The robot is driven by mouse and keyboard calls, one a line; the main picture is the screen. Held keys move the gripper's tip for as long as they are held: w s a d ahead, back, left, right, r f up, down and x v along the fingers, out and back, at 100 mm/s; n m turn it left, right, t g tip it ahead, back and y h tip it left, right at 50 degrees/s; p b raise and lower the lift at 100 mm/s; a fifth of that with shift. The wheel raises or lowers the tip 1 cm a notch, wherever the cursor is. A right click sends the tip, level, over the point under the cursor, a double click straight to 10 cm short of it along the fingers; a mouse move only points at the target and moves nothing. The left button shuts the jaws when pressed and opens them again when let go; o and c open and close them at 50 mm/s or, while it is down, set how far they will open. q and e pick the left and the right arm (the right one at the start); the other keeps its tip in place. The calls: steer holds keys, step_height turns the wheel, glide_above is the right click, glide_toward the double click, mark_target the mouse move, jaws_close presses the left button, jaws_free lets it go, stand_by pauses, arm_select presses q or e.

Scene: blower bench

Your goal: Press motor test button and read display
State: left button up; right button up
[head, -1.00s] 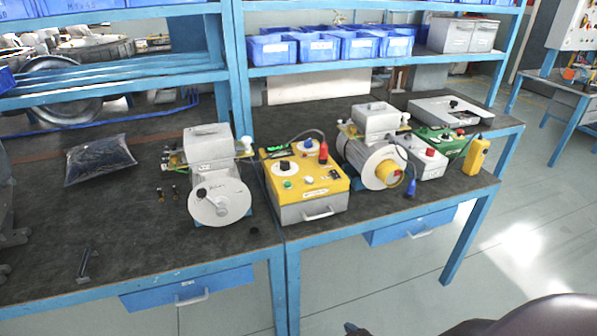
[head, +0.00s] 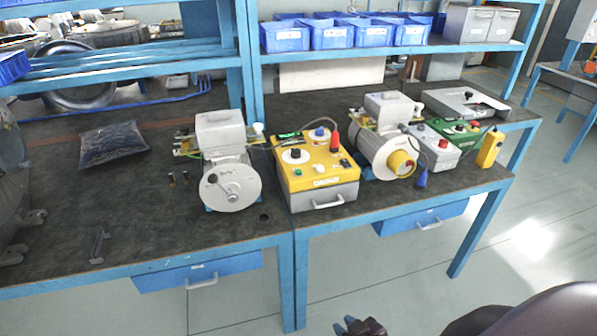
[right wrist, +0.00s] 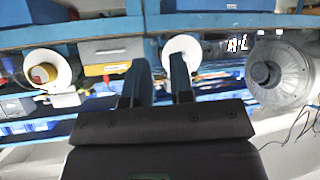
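A yellow-topped control box (head: 316,180) stands on the bench with a knob (head: 295,155), a blue-capped knob, a green button (head: 297,172), a white button and a red plug on a cable. A small green-lit display (head: 289,135) sits at its back edge; its reading is too small to make out. Which control is the motor test button I cannot tell. My right gripper (head: 360,327) is at the bottom of the head view, in front of the bench and apart from the box. In the right wrist view its fingers (right wrist: 154,88) are spread and empty. My left gripper is not in view.
A grey motor unit (head: 232,185) stands left of the box and another (head: 378,152) right of it. A green control box (head: 462,133) and a yellow handheld device (head: 490,149) are farther right. A dark bag (head: 113,144) lies at left. Blue bench legs and drawers front the bench.

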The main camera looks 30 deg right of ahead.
jaws_close()
stand_by(1.3)
